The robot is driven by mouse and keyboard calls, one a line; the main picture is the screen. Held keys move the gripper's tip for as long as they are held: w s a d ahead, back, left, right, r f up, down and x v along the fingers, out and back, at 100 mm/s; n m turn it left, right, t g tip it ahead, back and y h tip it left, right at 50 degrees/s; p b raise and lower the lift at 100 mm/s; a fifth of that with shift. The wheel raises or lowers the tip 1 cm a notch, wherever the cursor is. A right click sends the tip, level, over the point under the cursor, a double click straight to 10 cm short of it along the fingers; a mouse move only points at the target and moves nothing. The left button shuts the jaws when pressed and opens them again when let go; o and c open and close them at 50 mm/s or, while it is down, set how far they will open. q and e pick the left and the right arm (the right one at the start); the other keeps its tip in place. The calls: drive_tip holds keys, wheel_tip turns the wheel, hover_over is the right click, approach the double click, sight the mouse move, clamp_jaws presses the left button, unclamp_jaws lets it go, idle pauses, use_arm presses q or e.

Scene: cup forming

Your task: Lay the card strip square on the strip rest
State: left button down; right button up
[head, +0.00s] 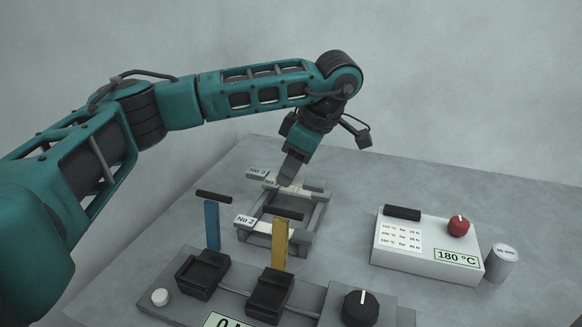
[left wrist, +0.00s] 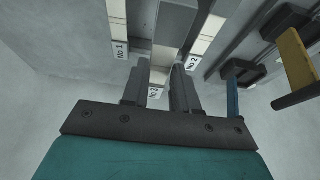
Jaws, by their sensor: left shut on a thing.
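My left gripper (head: 288,180) points down over the back part of a grey rail frame (head: 316,218), which looks like the strip rest. It is shut on a pale card strip (left wrist: 161,56), seen between the fingers (left wrist: 160,88) in the left wrist view, with a No 3 tag (left wrist: 155,94) at its near end. Strips tagged No 1 (left wrist: 121,50) and No 2 (left wrist: 192,63) lie to either side of it. In the head view the No 2 tag (head: 246,221) is at the front of the frame. I cannot tell whether the held strip touches the frame.
A press panel with black blocks (head: 203,275), a blue lever (head: 212,225), a yellow lever (head: 279,245) and a black knob (head: 360,308) stands in front. A white 180 °C box (head: 428,248) and a grey cylinder (head: 500,263) stand at right. Table between frame and box is clear.

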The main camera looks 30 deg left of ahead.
use_arm(q)
drive_tip(key=shift+f, duration=0.15)
wheel_tip(320, 180, down, 5)
drive_tip(key=b, duration=0.4)
drive_tip(key=shift+r, duration=0.2)
drive_tip(key=shift+p, duration=0.45)
idle(1.1)
drive_tip(key=shift+f+b, duration=0.65)
drive_tip(key=shift+f, duration=0.5)
idle(1.0)
idle(0.5)
drive_tip(key=shift+c, duration=1.5)
unclamp_jaws()
